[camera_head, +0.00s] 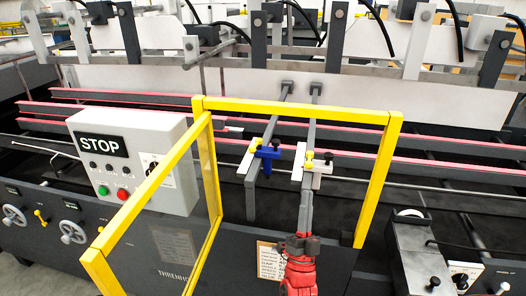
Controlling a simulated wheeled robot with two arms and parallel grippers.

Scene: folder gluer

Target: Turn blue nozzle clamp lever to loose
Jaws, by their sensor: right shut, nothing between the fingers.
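The blue nozzle clamp lever (267,153) sits on a grey bar inside the yellow-framed opening, with a yellow knob and a pale plate beside it. A second clamp (315,168), pale with dark parts and its own yellow knob, sits on the neighbouring bar just to the right. My right gripper (302,239), dark on a red arm, comes up from the bottom of the view. It is shut and empty, below and to the right of the blue lever and apart from it in the picture. My left gripper is not in view.
A yellow guard frame (300,108) surrounds the clamps, with its glazed door (150,215) swung out at the left. A grey STOP control box (135,150) stands left of it. A paper label (270,261) is on the dark front panel beside my right gripper.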

